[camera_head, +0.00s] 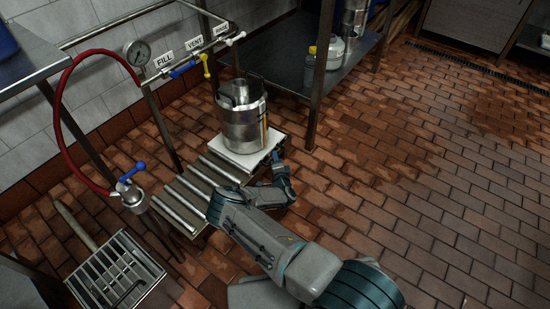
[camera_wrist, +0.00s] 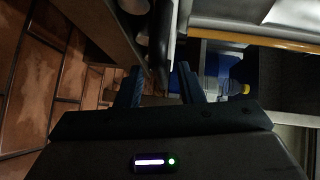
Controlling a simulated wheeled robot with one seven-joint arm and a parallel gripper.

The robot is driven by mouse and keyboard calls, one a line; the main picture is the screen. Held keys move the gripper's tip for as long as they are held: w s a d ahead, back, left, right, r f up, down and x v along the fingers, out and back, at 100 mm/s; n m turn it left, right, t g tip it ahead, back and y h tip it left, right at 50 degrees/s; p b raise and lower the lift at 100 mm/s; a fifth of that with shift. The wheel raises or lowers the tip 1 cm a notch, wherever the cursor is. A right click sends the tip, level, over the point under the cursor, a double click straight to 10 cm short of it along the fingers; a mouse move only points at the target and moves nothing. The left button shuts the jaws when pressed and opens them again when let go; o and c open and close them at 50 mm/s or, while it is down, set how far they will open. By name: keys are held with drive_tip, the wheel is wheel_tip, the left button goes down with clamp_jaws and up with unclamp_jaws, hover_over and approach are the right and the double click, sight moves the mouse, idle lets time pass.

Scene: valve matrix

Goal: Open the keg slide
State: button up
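A steel keg (camera_head: 242,118) stands upright on a white plate (camera_head: 246,155) at the back end of a low roller track (camera_head: 192,190), which appears to be the keg slide. My gripper (camera_head: 277,160) is low at the right side of the plate, and its fingertips are partly hidden by my own arm. In the wrist view my gripper (camera_wrist: 157,88) has its two dark fingers apart. A dark narrow bar or edge (camera_wrist: 163,62) runs between them; I cannot tell whether either finger touches it. The keg's steel side (camera_wrist: 235,25) shows at the top right there.
A red hose (camera_head: 62,115) hangs at left above a floor grate (camera_head: 117,268). A shelf (camera_head: 290,72) with bottles stands behind. The brick floor at right is clear.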

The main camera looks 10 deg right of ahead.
drive_tip(key=s+r+p, duration=0.1)
drive_tip(key=s+p, duration=0.3)
drive_tip(key=s, duration=0.8)
drive_tip(key=shift+s+r, duration=0.2)
drive_tip(key=shift+r, duration=0.2)
drive_tip(key=shift+p, duration=0.3)
